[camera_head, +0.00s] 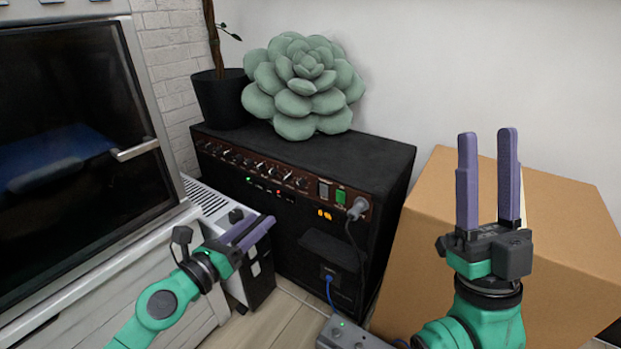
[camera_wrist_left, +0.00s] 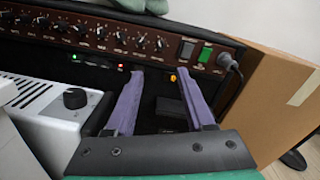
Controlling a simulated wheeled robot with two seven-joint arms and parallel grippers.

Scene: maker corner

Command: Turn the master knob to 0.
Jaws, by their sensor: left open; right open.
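A black amplifier (camera_head: 330,155) stands against the wall. Its brown panel carries a row of small black knobs (camera_head: 262,168) with pale pointers. The knobs also show large in the left wrist view (camera_wrist_left: 120,37); their lettering is too small to read, so I cannot tell which is the master knob. The rightmost knob (camera_wrist_left: 160,44) sits left of two rocker switches. My left gripper (camera_head: 262,222) is open and empty, in front of and below the panel, apart from the knobs; its fingers (camera_wrist_left: 162,78) point toward the amplifier. My right gripper (camera_head: 488,140) is open and empty, before the cardboard box.
A white unit with a black knob (camera_wrist_left: 75,98) stands left of the amplifier, close to my left gripper. A cardboard box (camera_head: 415,250) stands right. A plug and cable (camera_head: 358,207) hang from the panel's right end. A succulent (camera_head: 300,85) and dark pot (camera_head: 220,98) sit on top.

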